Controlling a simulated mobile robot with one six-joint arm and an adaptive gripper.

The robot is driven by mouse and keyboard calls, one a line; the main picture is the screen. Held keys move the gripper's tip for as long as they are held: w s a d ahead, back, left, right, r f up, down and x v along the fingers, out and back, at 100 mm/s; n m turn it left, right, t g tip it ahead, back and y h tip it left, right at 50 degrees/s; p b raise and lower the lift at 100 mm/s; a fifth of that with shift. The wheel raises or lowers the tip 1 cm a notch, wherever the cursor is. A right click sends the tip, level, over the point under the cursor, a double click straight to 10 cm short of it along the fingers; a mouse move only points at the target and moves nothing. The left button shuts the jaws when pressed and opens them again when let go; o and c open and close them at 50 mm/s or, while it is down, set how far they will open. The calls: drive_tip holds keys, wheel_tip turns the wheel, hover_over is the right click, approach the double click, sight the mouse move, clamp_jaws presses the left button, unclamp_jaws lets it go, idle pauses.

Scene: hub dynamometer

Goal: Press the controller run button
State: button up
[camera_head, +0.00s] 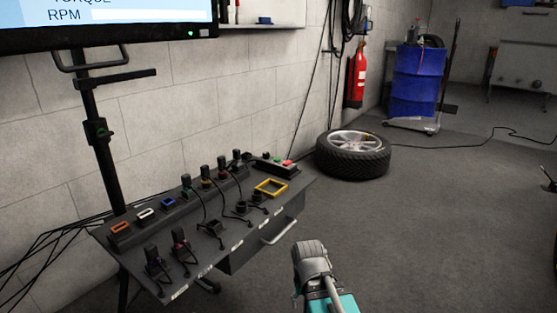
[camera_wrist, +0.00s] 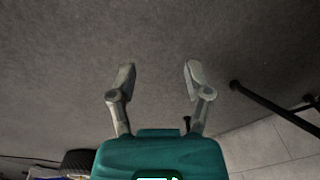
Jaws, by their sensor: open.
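The controller (camera_head: 275,166) is a small dark box at the far right end of the grey bench top, by the wall. A red button (camera_head: 287,162) and a small green button (camera_head: 277,158) show on its top. Any labels on them are too small to read. My gripper (camera_wrist: 159,76) is open and empty in the wrist view, with bare floor beyond its fingers. The controller does not show in the wrist view. In the head view part of my arm shows at the bottom, right of the bench and apart from it.
The bench (camera_head: 107,236) carries several dark plugs with cables, coloured frames and a yellow frame (camera_head: 271,187). A drawer handle (camera_head: 278,231) sticks out in front. A monitor (camera_head: 110,22) stands above left. A tyre (camera_head: 352,166) lies behind the bench.

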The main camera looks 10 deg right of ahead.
clamp_jaws()
idle(1.2)
